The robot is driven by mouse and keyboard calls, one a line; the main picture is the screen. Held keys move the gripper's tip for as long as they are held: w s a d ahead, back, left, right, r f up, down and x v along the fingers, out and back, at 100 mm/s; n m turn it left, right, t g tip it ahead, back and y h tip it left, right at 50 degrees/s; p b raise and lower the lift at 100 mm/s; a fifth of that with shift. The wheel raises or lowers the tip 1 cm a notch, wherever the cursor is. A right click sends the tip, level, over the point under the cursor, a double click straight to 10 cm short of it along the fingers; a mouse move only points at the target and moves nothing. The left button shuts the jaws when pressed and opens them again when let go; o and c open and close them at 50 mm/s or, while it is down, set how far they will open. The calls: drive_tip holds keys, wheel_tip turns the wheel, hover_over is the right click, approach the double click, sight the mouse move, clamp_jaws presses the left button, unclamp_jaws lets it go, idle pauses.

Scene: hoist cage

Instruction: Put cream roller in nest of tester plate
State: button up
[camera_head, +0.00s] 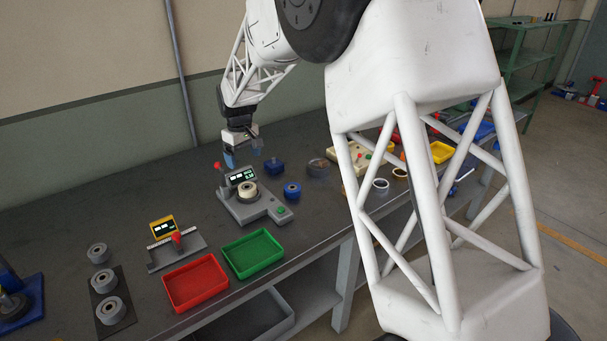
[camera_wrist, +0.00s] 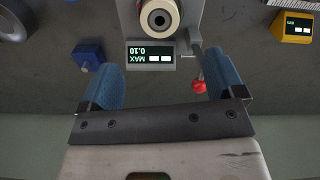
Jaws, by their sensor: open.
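The cream roller (camera_head: 245,191) sits upright on the grey tester plate (camera_head: 262,208), just in front of the tester's display. In the wrist view the roller (camera_wrist: 160,18) shows at the top edge, partly cut off, with a dark centre hole. The nest under it is hidden, so I cannot tell how fully it is seated. My gripper (camera_head: 243,158) is open and empty, above and behind the roller and apart from it. In the wrist view its blue fingers (camera_wrist: 163,80) are spread wide, with the tester display (camera_wrist: 151,56) beyond them.
A red-knobbed lever (camera_head: 219,168) stands at the tester's left. Blue parts (camera_head: 292,190) lie to its right. Red (camera_head: 195,283) and green (camera_head: 252,252) trays lie in front, with a gauge (camera_head: 176,246) and grey rollers (camera_head: 110,311) at left. Bare bench lies left of the tester.

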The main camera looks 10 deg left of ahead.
drive_tip(key=shift+d, duration=0.1)
drive_tip(key=s+d+r+m, duration=0.2)
drive_tip(key=s+d+r, duration=0.3)
drive_tip(key=d, duration=0.5)
drive_tip(key=s+d+r+m+t, duration=0.15)
drive_tip(key=s+d+r, duration=0.35)
drive_tip(key=d, duration=0.5)
drive_tip(key=s+d+r+m, duration=0.2)
drive_tip(key=s+d+r, duration=0.3)
drive_tip(key=d, duration=0.5)
drive_tip(key=s+d+f+m, duration=0.1)
drive_tip(key=s+d+m, duration=0.1)
drive_tip(key=s+d, duration=0.4)
drive_tip(key=s+d+f+m, duration=0.2)
drive_tip(key=s+d, duration=0.4)
drive_tip(key=s, duration=0.7)
drive_tip(key=s+d+f+m+t, duration=0.1)
drive_tip(key=s+d+f+m, duration=0.1)
drive_tip(key=s+d, duration=0.4)
drive_tip(key=s, duration=0.4)
drive_tip(key=shift+s+f, duration=0.2)
drive_tip(key=shift+s, duration=0.15)
drive_tip(key=shift+c, duration=0.3)
